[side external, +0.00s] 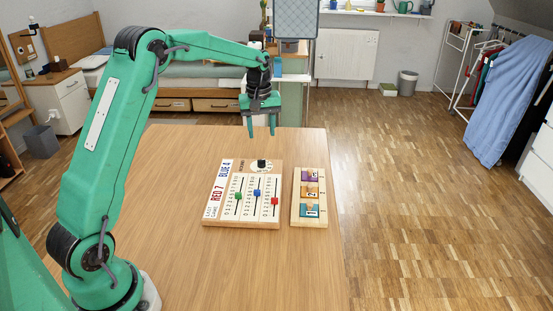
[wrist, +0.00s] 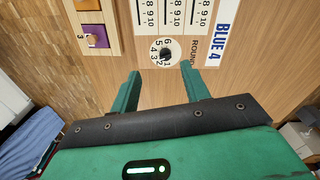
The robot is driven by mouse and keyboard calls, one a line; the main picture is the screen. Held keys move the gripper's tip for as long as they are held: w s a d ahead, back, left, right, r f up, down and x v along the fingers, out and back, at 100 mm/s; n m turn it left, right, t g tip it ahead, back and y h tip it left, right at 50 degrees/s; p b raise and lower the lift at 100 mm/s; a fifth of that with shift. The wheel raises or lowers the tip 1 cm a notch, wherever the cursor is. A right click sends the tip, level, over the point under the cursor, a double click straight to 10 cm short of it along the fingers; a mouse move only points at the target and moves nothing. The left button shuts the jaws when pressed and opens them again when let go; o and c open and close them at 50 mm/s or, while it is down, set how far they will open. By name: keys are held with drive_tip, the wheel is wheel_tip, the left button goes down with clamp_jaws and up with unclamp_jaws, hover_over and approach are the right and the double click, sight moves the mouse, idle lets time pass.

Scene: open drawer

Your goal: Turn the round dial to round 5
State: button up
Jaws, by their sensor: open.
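The round dial is a small black knob (side external: 262,164) at the back right of a wooden panel (side external: 212,208). In the wrist view the dial (wrist: 166,56) has numbers around part of it and "ROUND" printed beside it. A small light mark shows on the knob, but I cannot tell which number it points to. My gripper (side external: 261,134) is open and empty, fingers pointing down, above and a little behind the dial. In the wrist view its two green fingers (wrist: 160,70) are apart, with tips just below the dial in the picture, not touching it.
The panel also carries a green slider (side external: 238,196), a blue slider (side external: 257,193) and a red slider (side external: 275,201), plus labels "RED 7" and "BLUE 4". A tray with numbered coloured blocks (side external: 296,208) lies to its right. The front of the wooden table (side external: 200,270) is clear.

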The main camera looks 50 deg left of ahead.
drive_tip(key=n, duration=0.2)
hover_over(261, 160)
drive_tip(key=shift+g, duration=0.3)
wheel_tip(261, 160, down, 5)
drive_tip(key=shift+f, duration=0.1)
drive_tip(key=shift+f, duration=3.9)
drive_tip(key=shift+c, duration=0.3)
drive_tip(key=c, duration=0.9)
